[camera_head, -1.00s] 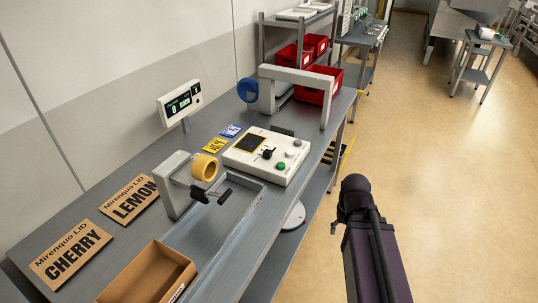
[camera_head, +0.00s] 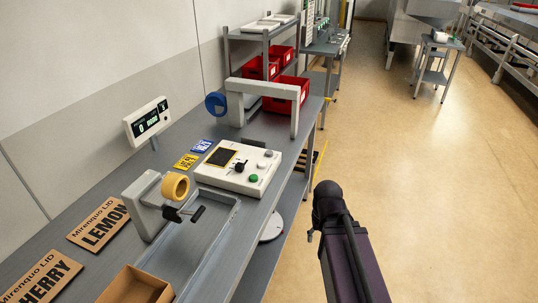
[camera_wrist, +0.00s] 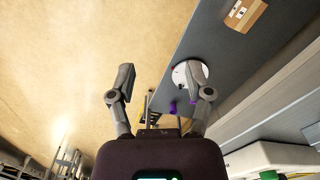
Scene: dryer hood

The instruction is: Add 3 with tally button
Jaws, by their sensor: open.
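A white control box (camera_head: 228,178) lies on the grey bench in the head view. It has a dark yellow-framed panel, a black knob (camera_head: 240,167), a green button (camera_head: 253,178) and pale buttons (camera_head: 268,154). I cannot tell which is the tally button. A white display (camera_head: 147,122) on a post stands behind, with lit digits that look like zeros. In the wrist view my gripper (camera_wrist: 159,76) is open and empty, with its fingers wide apart. A white box edge with a green button (camera_wrist: 270,175) shows at the lower right of that view, clear of the fingers.
A yellow tape roll (camera_head: 175,186) on a grey dispenser and a pale arch (camera_head: 262,90) flank the box. Red bins (camera_head: 290,93) stand behind. Cardboard signs (camera_head: 98,225) and an open carton (camera_head: 135,287) are nearer.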

